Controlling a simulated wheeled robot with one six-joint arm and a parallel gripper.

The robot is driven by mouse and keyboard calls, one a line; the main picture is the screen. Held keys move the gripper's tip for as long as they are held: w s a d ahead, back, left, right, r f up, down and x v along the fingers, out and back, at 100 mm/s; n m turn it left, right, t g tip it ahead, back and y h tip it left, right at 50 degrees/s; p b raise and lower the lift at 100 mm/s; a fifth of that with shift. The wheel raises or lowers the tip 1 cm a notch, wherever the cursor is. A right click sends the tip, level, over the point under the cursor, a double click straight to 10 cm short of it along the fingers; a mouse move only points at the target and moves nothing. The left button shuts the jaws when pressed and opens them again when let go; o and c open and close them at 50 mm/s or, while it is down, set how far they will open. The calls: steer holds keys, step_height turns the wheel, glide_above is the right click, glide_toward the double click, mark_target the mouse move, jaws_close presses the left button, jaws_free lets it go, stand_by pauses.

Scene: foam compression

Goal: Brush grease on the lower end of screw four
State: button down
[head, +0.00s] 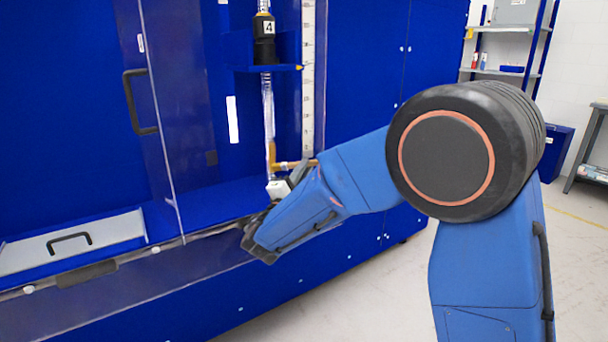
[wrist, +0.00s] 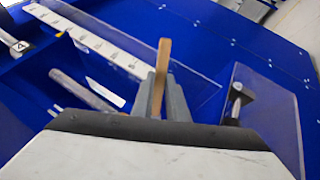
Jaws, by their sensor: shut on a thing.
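Screw four (head: 268,105) is a silver upright rod below a black nut labelled 4 (head: 265,42) in the head view. In the wrist view the screw (wrist: 85,90) shows as a grey rod left of my fingers, with the 4 label (wrist: 19,47) at upper left. My gripper (head: 299,172) is at the height of the screw's lower end, just to its right. Its two grey fingers (wrist: 161,95) are shut on the wooden handle of a brush (head: 292,164). A brownish patch shows at the screw's lower end; whether it is bristles or grease I cannot tell.
A white ruler strip (head: 308,85) stands upright just right of the screw. A clear door with a black handle (head: 140,102) is at left. A blue shelf (head: 270,68) juts out around the nut. In the wrist view a clear panel (wrist: 265,105) stands at right.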

steer(key=shift+r, duration=0.5)
stand_by(1.7)
steer(key=shift+s+d, duration=0.55)
steer(key=shift+s, duration=0.25)
steer(key=shift+s+d, duration=0.55)
steer(key=shift+s, duration=0.3)
steer(key=shift+s+d, duration=0.55)
steer(key=shift+s, duration=0.25)
steer(key=shift+s+d, duration=0.45)
steer(key=shift+s, duration=0.2)
steer(key=shift+s+d, duration=0.4)
steer(key=shift+s, duration=0.2)
